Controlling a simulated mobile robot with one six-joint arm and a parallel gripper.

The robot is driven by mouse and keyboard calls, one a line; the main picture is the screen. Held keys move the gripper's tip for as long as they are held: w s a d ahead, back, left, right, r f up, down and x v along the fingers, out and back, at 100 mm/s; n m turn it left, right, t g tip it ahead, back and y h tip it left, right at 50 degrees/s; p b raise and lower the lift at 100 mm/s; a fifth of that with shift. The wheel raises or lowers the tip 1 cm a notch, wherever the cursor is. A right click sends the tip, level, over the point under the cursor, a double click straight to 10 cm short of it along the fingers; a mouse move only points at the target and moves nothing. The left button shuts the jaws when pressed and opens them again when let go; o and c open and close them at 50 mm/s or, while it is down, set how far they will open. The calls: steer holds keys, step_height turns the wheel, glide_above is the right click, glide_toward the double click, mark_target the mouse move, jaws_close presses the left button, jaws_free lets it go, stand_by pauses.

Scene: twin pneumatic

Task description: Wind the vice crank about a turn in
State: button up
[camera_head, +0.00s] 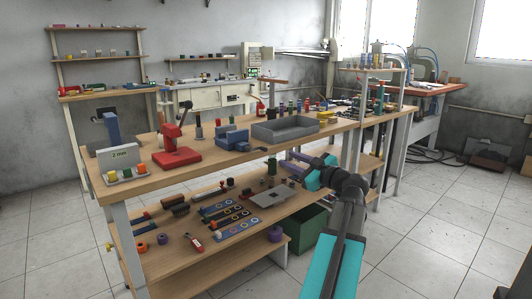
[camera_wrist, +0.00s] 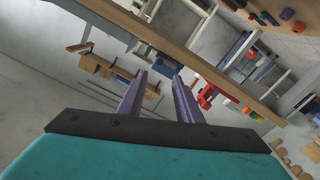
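A small blue vice-like block (camera_head: 232,137) sits on the wooden bench top, left of a grey tray. Its crank is too small to make out. My gripper (camera_head: 285,160) has two purple fingers and is apart from the vice, lower and to the right, in front of the bench's front edge. In the wrist view my gripper (camera_wrist: 160,77) is open, with a clear gap and nothing between the fingers. That view is steeply tilted, and I cannot pick out the vice in it for sure.
The grey tray (camera_head: 285,129) and a red press (camera_head: 179,150) stand on the bench top (camera_head: 225,158). A lower shelf (camera_head: 180,258) holds several plates and small parts. A green crate (camera_head: 305,228) stands below. The tiled floor at the right front is clear.

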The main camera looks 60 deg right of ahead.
mark_target(266, 150)
steer(key=b+x, duration=0.2)
steer(key=x, duration=1.1)
steer(key=shift+s+b, duration=0.1)
steer(key=shift+b, duration=0.2)
jaws_close()
steer(key=shift+a+f, duration=0.1)
steer(key=shift+f, duration=0.05)
